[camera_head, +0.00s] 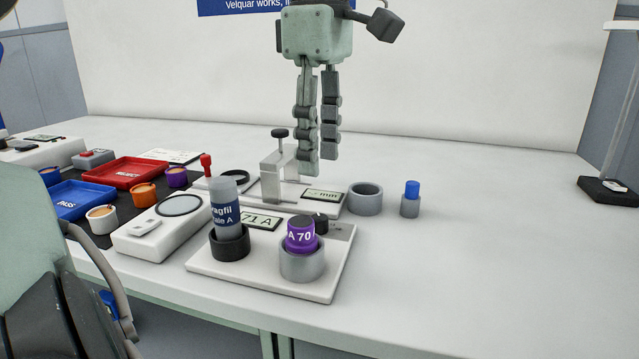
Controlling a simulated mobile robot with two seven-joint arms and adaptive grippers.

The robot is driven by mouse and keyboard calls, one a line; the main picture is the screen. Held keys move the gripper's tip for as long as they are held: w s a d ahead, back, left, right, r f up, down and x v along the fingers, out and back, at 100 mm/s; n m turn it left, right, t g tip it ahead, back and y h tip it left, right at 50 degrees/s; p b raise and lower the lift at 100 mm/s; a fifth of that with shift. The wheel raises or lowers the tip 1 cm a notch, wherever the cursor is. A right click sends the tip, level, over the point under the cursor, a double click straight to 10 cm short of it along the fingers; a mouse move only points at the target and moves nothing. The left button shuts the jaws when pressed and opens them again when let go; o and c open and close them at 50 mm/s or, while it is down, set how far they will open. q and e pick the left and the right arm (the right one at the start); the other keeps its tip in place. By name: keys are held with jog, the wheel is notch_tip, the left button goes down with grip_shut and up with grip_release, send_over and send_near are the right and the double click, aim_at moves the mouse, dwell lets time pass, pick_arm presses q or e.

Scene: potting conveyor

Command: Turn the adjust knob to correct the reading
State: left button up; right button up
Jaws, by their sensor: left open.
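A white instrument base (250,283) stands at the front middle, with a display (260,221) that shows "71 A", its left end partly hidden. A small black knob (321,223) sits on this base behind the purple piece marked "A 70" (301,235), which stands in a grey cup (302,264). A grey bottle (226,208) stands upright in a black ring holder (230,244). My left gripper (319,163) is open and empty, fingers pointing down, behind and above the knob and apart from it. My right gripper is not in view.
Behind is a white gauge (268,200) with an "mm" display and a black-topped screw (279,134). A grey ring (366,198) and a blue-capped piece (411,198) stand to the right. Red (126,172) and blue (72,200) trays lie left.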

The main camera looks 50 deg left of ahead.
pick_arm(q)
jog(key=shift+r, duration=1.6)
